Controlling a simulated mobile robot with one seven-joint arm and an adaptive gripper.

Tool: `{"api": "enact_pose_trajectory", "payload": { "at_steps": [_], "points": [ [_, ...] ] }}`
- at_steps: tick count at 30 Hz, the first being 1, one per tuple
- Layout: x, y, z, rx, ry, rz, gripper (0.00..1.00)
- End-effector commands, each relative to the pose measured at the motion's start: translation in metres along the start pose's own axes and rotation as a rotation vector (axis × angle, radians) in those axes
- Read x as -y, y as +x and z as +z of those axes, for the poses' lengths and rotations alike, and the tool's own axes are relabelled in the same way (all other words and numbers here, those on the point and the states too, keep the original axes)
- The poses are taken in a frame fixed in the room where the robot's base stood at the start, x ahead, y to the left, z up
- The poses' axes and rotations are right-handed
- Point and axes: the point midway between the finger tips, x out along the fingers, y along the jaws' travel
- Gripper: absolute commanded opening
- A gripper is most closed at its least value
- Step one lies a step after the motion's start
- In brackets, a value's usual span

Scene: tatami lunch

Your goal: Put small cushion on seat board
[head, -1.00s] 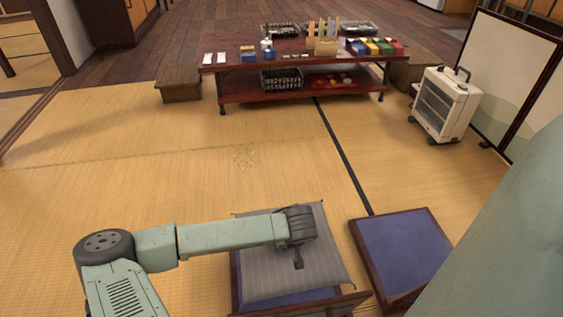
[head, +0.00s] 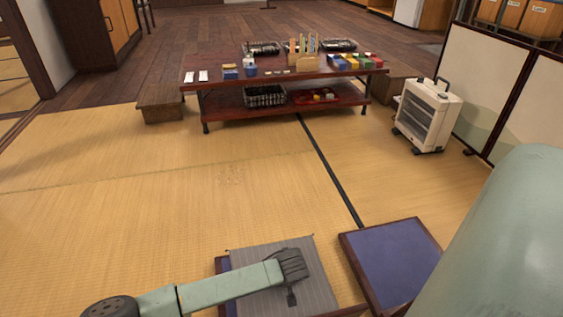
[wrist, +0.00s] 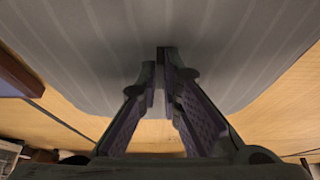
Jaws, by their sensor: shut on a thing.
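The small cushion is grey with thin pale stripes (head: 318,277). In the head view it lies over most of a blue-topped, wood-edged seat board (head: 223,267), whose left edge shows. My gripper (head: 292,297) is at the cushion's middle and right. In the wrist view the cushion (wrist: 245,45) fills the upper part, and the fingers (wrist: 162,75) are close together against it, shut on its cloth. I cannot tell whether the cushion rests on the board or hangs just above it. A second blue seat board (head: 392,258) lies bare to the right.
A low dark red table (head: 225,107) with boxes and trays stands at the back. A wooden step (head: 160,104) is at its left. A white heater (head: 428,118) stands at the right near a folding screen (head: 490,75). The tatami (head: 150,200) between is clear.

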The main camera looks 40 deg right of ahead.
Motion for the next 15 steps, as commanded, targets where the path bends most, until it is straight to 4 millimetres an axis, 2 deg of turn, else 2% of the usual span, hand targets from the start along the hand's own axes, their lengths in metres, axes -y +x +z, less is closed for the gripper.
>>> {"api": "enact_pose_trajectory", "payload": {
  "at_steps": [6,7,15],
  "points": [
    [-0.0002,0.0043,0.0017,-0.001,0.000,0.000,0.00],
    [-0.0002,0.0031,0.0017,0.001,0.000,0.000,0.08],
    [-0.0001,0.0027,0.0016,0.001,0.000,0.000,0.26]
  ]
}}
